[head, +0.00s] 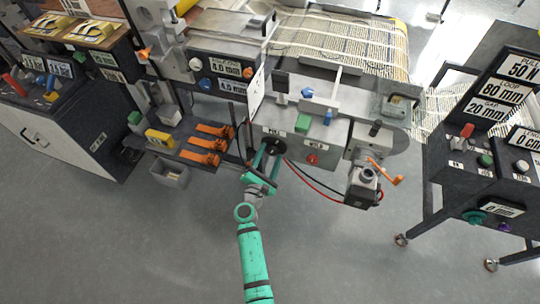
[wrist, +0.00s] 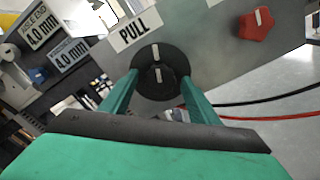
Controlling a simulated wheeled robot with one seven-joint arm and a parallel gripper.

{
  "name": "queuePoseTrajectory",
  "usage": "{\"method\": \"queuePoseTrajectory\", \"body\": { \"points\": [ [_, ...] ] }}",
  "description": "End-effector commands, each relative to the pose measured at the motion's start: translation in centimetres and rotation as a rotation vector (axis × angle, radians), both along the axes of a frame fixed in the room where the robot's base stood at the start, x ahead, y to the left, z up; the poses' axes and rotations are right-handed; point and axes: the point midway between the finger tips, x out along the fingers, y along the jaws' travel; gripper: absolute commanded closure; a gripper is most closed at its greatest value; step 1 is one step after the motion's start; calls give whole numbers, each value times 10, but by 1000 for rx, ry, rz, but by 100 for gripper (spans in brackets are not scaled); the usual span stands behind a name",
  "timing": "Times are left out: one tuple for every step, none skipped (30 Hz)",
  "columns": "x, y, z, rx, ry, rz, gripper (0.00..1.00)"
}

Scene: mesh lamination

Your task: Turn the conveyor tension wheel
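A black round wheel with white marks (wrist: 158,62) sits on the grey front panel under a PULL label (wrist: 135,32). It also shows in the head view (head: 274,146). No label in view names it as the tension wheel. My gripper (wrist: 160,84) faces the panel, its teal fingers apart, one on each side of the wheel. The fingertips overlap the wheel's left and right edges in the wrist view; I cannot tell whether they touch it. In the head view my gripper (head: 268,160) is just below the wheel.
A red knob (wrist: 257,24) sits to the right on the same panel. Black and red cables (head: 315,182) hang beside my gripper. An orange crank (head: 388,174) projects at right, and orange clamps (head: 205,143) lie on a shelf at left. The floor in front is clear.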

Motion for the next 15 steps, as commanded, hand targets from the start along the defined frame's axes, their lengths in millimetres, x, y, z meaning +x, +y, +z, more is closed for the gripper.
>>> {"method": "queuePoseTrajectory", "body": {
  "points": [
    [0, 0, 0, 0, -1, -1, 45],
    [0, -1, 1, 1, -1, -1, 45],
    [0, -1, 1, 0, -2, -1, 45],
    [0, -1, 1, 0, -2, -1, 45],
    [0, -1, 1, 1, -1, -2, 45],
    [-1, -1, 1, 1, -1, -2, 45],
    [-2, 0, 1, 0, -1, -2, 45],
    [-4, 1, 0, 0, 0, -1, 45],
    [-7, 2, 0, 0, 0, 0, 45],
    [-10, 3, 0, 0, 0, 0, 45],
    [-14, 4, 0, 0, -1, 1, 45],
    [-20, 6, 0, 0, 0, 0, 45],
    [-25, 8, 0, 0, 0, 0, 45],
    [-30, 9, 0, 0, 0, 0, 45],
    [-38, 12, -1, -1, 1, 1, 45]
  ]
}}
